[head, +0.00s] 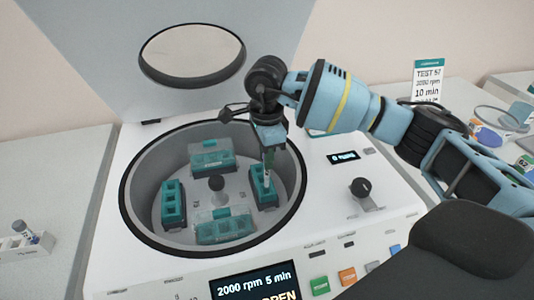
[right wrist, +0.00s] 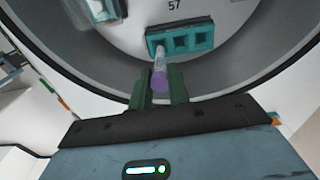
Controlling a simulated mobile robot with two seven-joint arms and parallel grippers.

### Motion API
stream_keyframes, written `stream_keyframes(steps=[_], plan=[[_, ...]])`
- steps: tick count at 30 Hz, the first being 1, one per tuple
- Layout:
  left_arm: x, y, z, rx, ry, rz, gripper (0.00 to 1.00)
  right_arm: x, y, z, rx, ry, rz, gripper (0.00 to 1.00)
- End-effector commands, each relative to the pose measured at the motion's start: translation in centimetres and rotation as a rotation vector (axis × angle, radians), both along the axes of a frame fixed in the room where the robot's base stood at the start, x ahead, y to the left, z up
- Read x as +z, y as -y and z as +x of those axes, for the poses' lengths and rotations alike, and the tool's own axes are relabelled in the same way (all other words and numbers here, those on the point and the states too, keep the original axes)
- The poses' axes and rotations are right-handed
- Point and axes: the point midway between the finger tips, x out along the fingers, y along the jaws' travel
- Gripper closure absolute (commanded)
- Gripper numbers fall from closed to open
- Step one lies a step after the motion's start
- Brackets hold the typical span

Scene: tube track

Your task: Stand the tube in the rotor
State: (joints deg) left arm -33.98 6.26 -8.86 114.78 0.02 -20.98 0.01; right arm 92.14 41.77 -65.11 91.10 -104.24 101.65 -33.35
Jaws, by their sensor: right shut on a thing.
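My right gripper (head: 268,153) reaches down into the open centrifuge bowl, its fingers shut on a clear tube (head: 267,174). In the right wrist view the tube (right wrist: 160,62) has a purple cap between the green fingers (right wrist: 160,85). Its lower end overlaps the left end of a teal bucket (right wrist: 181,41) with square openings. In the head view this is the right-hand bucket (head: 262,199) of the rotor (head: 218,184). I cannot tell whether the tube's tip is inside an opening or just above it. My left gripper is not in view.
Other teal buckets sit at the rotor's back (head: 211,155), left (head: 173,205) and front (head: 223,226). The bowl wall (head: 140,190) surrounds them, and the raised lid (head: 110,50) stands behind. A white rack (head: 22,246) holding a capped tube is at far left.

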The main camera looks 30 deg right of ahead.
Motion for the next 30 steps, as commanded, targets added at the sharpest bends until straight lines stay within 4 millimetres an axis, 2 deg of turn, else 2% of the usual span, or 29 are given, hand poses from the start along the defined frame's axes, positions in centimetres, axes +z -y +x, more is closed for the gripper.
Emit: stream_keyframes(steps=[13,30], plan=[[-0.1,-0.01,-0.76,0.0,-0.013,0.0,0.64,-0.28,-0.04,-0.01,0.0,-0.001,0.0,0.95],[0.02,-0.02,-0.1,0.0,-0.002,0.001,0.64,-0.66,-0.05,0.01,0.0,-0.001,0.0,0.95]])
